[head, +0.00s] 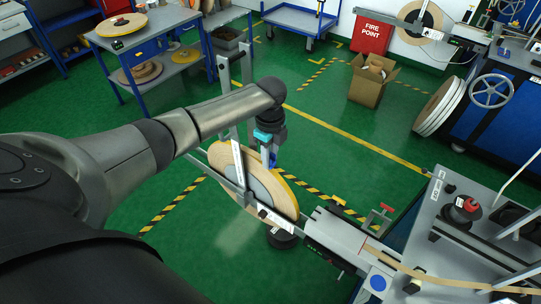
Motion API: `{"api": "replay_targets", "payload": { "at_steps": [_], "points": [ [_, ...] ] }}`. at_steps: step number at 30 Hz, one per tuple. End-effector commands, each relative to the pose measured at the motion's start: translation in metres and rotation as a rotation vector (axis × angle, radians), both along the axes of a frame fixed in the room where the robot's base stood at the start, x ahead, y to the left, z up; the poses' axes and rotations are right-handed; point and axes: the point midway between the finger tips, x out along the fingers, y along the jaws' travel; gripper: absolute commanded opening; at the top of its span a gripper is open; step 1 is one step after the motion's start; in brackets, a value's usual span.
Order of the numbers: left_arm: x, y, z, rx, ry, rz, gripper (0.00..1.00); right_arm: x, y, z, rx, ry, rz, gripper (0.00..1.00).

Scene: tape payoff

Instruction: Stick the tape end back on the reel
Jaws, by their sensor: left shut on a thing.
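The reel (284,203) is a large tan disc with a yellowish rim, standing upright on a metal stand with grey bars across its face. My left arm comes in from the left, and my left gripper (268,160) points down at the reel's upper right rim. Its fingers look shut close against the rim, on something small that is mostly hidden, apparently the tape end. I cannot tell whether the tape touches the reel. My right gripper is not in view.
A grey machine bench (455,215) with a tan strip across it stands at the lower right. A blue-legged table (150,32) stands at the back left. A cardboard box (368,88) sits on open green floor behind the reel.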

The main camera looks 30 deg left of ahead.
Motion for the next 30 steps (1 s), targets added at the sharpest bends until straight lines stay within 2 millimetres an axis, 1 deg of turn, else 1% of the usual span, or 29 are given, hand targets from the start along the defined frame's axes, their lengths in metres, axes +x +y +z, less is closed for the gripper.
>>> {"api": "replay_targets", "payload": {
  "at_steps": [1,11,13,19,30],
  "points": [
    [0.001,0.0,0.011,-0.001,-0.002,0.0,0.0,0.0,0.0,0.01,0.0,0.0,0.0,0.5],
    [0.001,-0.001,0.044,-0.002,-0.004,-0.001,0.0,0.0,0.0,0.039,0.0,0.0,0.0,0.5],
    [0.002,-0.001,0.047,-0.003,-0.006,-0.001,0.0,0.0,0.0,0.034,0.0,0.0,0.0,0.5],
    [0.001,-0.001,0.063,-0.001,-0.004,-0.001,0.0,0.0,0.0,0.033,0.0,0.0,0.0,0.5],
    [0.001,-0.001,0.064,-0.002,-0.003,-0.001,0.0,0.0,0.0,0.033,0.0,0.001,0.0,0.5]
  ]
}}
